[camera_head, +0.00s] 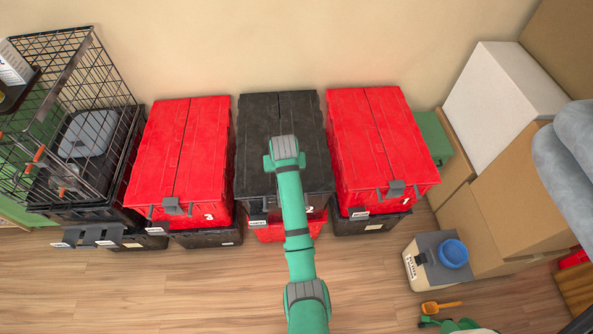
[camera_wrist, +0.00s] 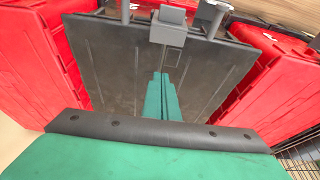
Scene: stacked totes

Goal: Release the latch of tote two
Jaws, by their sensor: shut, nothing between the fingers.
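The black tote (camera_head: 258,150) is the top one of the middle stack, between two red-topped stacks. In the head view the fingers are hidden.
Red totes stand close on the left (camera_head: 155,160) and right (camera_head: 355,140), each with a front latch. A wire crate (camera_head: 80,130) is at far left. Cardboard boxes (camera_head: 525,180) and a box with a blue bowl (camera_head: 453,254) are at right. Wooden floor in front is mostly clear.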

